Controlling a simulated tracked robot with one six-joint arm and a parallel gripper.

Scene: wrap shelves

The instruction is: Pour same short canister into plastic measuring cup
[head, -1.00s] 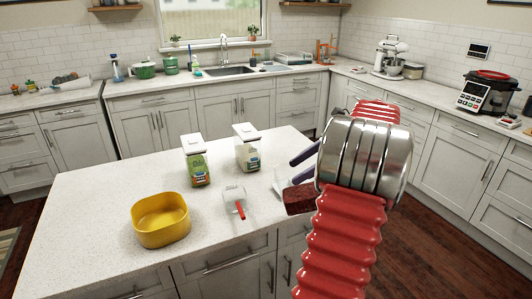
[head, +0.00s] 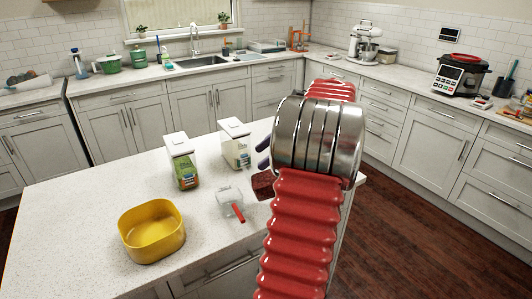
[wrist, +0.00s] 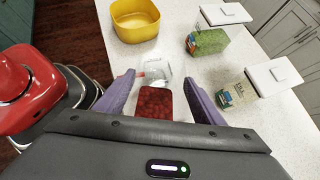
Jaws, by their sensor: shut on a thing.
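My gripper, with purple fingers, is shut on a short canister (wrist: 155,103) whose dark red contents show between the fingertips (wrist: 160,101) in the wrist view. In the head view the canister (head: 263,185) is mostly hidden behind my arm. It appears tilted, though its exact angle and opening are unclear. The clear plastic measuring cup (head: 228,197) with a red handle stands on the island just left of the canister in the head view. In the wrist view the cup (wrist: 157,75) is just beyond the canister. I cannot see any contents pouring.
A yellow bowl (head: 152,232) sits on the white island top (head: 75,215). A green-labelled canister (head: 183,160) and a cream canister (head: 235,144), both white-lidded, stand behind the cup. Clear counter lies left of the bowl.

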